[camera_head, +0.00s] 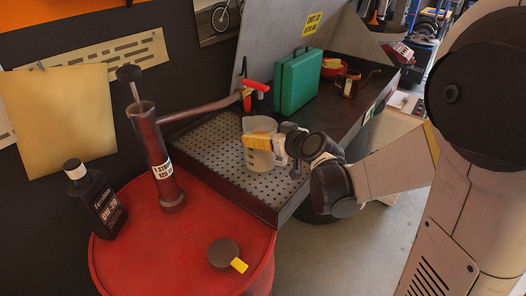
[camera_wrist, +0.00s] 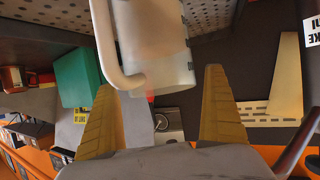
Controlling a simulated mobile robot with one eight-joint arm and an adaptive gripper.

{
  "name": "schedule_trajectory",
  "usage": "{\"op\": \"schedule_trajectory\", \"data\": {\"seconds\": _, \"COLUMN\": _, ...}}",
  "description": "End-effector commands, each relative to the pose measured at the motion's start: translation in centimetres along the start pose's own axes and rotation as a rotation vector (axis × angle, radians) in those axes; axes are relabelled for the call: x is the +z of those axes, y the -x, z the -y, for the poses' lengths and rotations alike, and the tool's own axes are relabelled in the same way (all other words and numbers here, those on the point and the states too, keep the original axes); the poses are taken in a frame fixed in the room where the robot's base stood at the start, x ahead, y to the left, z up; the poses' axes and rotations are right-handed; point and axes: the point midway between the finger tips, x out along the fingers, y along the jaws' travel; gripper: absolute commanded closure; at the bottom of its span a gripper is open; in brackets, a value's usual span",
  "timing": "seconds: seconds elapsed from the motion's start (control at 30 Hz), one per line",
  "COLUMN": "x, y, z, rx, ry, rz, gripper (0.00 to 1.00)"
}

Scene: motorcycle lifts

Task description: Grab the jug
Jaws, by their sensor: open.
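The jug (camera_head: 259,160) is a translucent whitish container with a handle. It stands upright on the perforated metal tray at the near end of the workbench. In the wrist view the jug (camera_wrist: 155,45) fills the top middle, with its pale handle (camera_wrist: 107,45) on the left side. My gripper (camera_head: 262,143) is at the jug in the head view, with a yellow finger crossing in front of its upper body. In the wrist view my gripper (camera_wrist: 161,80) is open, its two yellow fingers apart with the jug's end between their tips. Contact cannot be told.
A red drum (camera_head: 130,225) with a pump, a dark oil bottle (camera_head: 95,200) and a round cap (camera_head: 224,252) stands at the left. A green case (camera_head: 297,85) stands farther back on the bench.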

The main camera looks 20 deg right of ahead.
Motion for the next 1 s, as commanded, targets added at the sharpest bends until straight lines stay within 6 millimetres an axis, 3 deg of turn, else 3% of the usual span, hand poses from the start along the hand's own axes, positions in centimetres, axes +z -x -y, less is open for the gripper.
{"op": "schedule_trajectory", "data": {"seconds": 0.13, "x": 0.2, "y": -2.3, "z": 0.0, "rx": -0.002, "ry": 0.000, "rz": 0.000, "gripper": 0.00}}
{"op": "schedule_trajectory", "data": {"seconds": 0.37, "x": 0.1, "y": -2.4, "z": 0.0, "rx": 0.000, "ry": 0.000, "rz": 0.000, "gripper": 0.00}}
{"op": "schedule_trajectory", "data": {"seconds": 0.5, "x": 0.1, "y": -2.4, "z": 0.0, "rx": 0.000, "ry": 0.000, "rz": 0.000, "gripper": 0.43}}
{"op": "schedule_trajectory", "data": {"seconds": 0.53, "x": 0.1, "y": -2.4, "z": 0.0, "rx": 0.000, "ry": 0.000, "rz": 0.000, "gripper": 0.52}}
{"op": "schedule_trajectory", "data": {"seconds": 0.57, "x": 0.1, "y": -2.4, "z": 0.0, "rx": 0.000, "ry": 0.000, "rz": 0.000, "gripper": 0.55}}
{"op": "schedule_trajectory", "data": {"seconds": 1.0, "x": -0.2, "y": -2.3, "z": 0.0, "rx": 0.000, "ry": -0.001, "rz": -0.001, "gripper": 0.55}}
